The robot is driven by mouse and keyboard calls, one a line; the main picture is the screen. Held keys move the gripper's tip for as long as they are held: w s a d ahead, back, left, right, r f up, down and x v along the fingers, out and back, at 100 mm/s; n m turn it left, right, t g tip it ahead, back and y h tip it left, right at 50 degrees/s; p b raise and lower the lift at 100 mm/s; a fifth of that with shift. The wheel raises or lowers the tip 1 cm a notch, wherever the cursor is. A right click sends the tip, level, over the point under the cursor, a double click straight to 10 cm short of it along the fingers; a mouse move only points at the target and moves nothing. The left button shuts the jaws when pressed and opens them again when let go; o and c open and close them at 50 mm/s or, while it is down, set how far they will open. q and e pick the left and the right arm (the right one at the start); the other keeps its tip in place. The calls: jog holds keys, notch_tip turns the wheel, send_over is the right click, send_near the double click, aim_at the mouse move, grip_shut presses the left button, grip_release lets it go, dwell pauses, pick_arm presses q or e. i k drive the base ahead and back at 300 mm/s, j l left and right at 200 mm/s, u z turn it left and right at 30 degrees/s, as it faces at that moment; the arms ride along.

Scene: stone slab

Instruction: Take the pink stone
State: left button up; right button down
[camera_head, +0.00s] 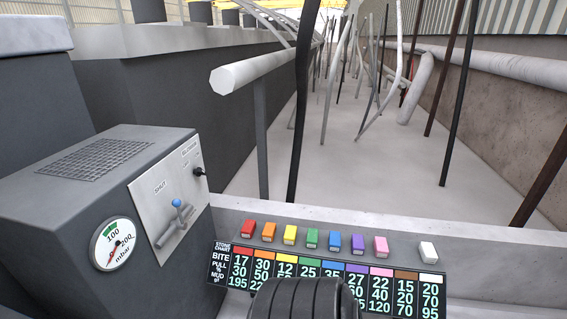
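The pink stone (381,246) is a small block on the pale ledge (480,262), in a row of coloured stones. It sits just right of the purple stone (358,244), with a gap between it and the white stone (428,252). Nothing touches or covers it in this view. Neither of my grippers shows in the head view.
Red (248,228), orange, yellow, green and blue stones continue the row leftward. A stone chart (330,283) hangs below. A ribbed black shape (305,300) covers part of it. A grey control box (110,200) with a blue-knobbed lever stands left. Poles rise behind the ledge.

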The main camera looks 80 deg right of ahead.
aim_at(381, 250)
jog(key=z, duration=3.45)
